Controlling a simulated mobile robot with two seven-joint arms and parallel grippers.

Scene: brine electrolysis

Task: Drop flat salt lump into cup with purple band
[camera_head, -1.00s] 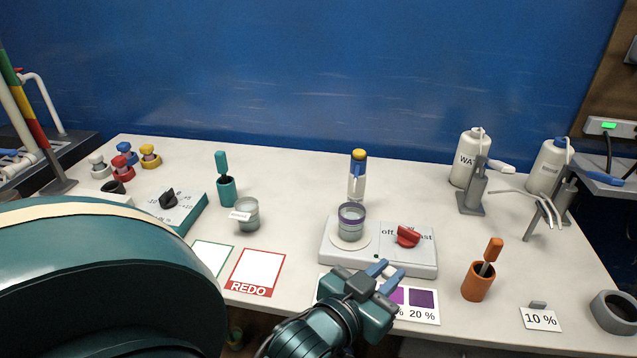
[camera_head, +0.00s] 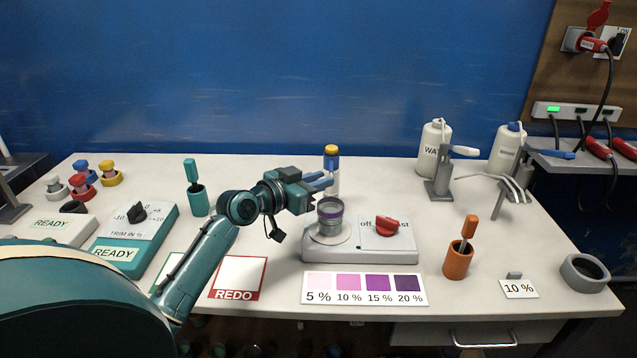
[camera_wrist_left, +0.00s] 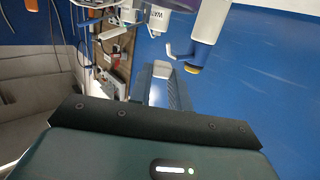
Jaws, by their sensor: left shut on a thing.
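The lump cannot be made out in the head view. My right gripper is not in view.
A bottle with a yellow cap (camera_head: 331,155) stands close behind the cup and the fingers. The red knob (camera_head: 387,226) is to the right. A colour card (camera_head: 365,289) lies in front. An orange pot (camera_head: 458,263) stands further right. Wash bottles (camera_head: 434,145) are at the back right.

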